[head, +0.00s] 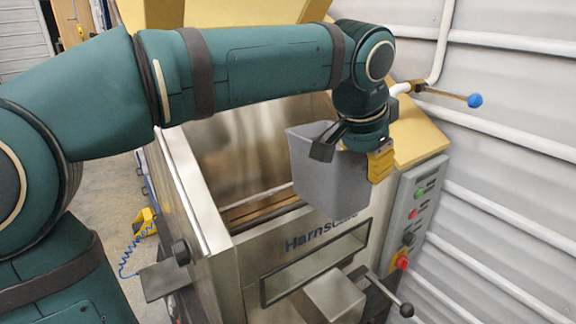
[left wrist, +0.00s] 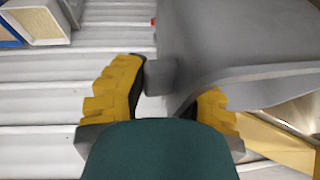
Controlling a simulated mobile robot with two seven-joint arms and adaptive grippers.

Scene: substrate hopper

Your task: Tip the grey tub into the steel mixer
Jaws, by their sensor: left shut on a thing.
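A grey tub (head: 326,176) hangs in the air in the head view, over the front right part of the steel mixer (head: 185,190). The tub looks roughly upright, and its inside is mostly hidden. My left gripper (head: 352,150) is shut on the tub at its right side, near the rim. In the left wrist view the yellow fingers of my left gripper (left wrist: 165,95) close around a grey part of the tub (left wrist: 240,45). The mixer's open hopper shows behind and left of the tub. My right gripper is not in view.
A control panel (head: 409,215) with coloured buttons is on the mixer's right. A blue-knobbed lever (head: 474,100) sticks out near the white ribbed wall (head: 500,160). A black-knobbed lever (head: 405,309) is at the front. A yellow object with a blue coiled hose (head: 126,262) is at the left.

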